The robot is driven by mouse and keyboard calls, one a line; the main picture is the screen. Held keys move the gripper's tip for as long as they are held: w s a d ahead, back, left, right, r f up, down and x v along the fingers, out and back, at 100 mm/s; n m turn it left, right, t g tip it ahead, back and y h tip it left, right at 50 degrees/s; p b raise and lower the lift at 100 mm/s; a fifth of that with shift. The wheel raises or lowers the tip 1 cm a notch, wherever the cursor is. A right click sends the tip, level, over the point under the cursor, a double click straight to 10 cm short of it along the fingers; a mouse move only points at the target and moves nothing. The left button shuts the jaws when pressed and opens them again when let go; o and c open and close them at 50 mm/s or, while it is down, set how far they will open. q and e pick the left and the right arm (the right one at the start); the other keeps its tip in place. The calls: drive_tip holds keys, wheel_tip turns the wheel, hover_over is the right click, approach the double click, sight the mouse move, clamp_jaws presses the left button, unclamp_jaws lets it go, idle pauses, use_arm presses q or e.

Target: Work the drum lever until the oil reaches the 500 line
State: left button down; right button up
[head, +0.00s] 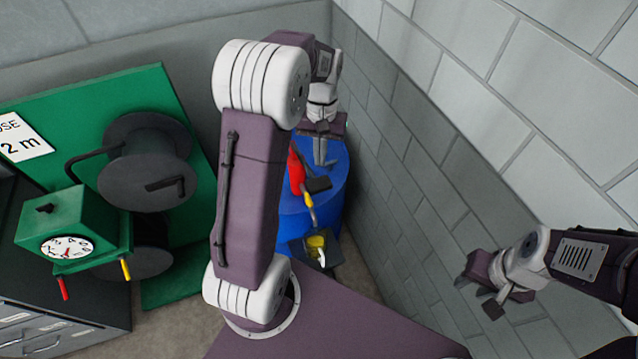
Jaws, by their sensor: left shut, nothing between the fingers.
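The blue drum (328,215) stands in the corner by the block wall, partly hidden behind my own arm. A red pump part (296,170) with a dark grip (318,185) shows on top; a yellow-tipped spout (308,200) points down in front. Below it a small dark container (290,250) has something yellow (317,243) at it; no oil level or 500 line can be read. My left gripper (322,158) is shut and empty above the drum top; I cannot tell if it touches the lever. My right gripper (477,290) is away by the right wall.
A green panel (150,85) with dark hose reels (145,165) and a green box with a dial (68,247) stands at left. A dark drawer cabinet (100,310) is below it. The block wall (540,100) closes off the right side.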

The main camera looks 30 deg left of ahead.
sight(320, 181)
use_arm(q)
drive_tip(key=shift+s+d+f+b, duration=0.2)
drive_tip(key=shift+s+f+b, duration=0.15)
drive_tip(key=shift+f+b, duration=0.3)
drive_tip(key=shift+s+d+f+b, duration=0.15)
drive_tip(key=shift+s+f+b, duration=0.15)
drive_tip(key=shift+f+b, duration=0.25)
drive_tip(key=f+b, duration=0.3)
drive_tip(key=shift+w+a+f, duration=0.15)
drive_tip(key=shift+w+f, duration=0.05)
drive_tip(key=shift+w, duration=0.05)
drive_tip(key=shift+w+f, duration=0.1)
drive_tip(key=shift+f, duration=0.05)
drive_tip(key=shift+s+r, duration=0.2)
drive_tip(key=shift+s, duration=0.15)
wheel_tip(320, 181, down, 4)
drive_tip(key=shift+r+b, duration=0.1)
drive_tip(key=shift+b, duration=1.15)
drive_tip(key=shift+w+r, duration=0.15)
drive_tip(key=w+a+r+p, duration=0.1)
drive_tip(key=w+r, duration=0.2)
drive_tip(key=r, duration=0.7)
drive_tip(key=shift+w, duration=0.3)
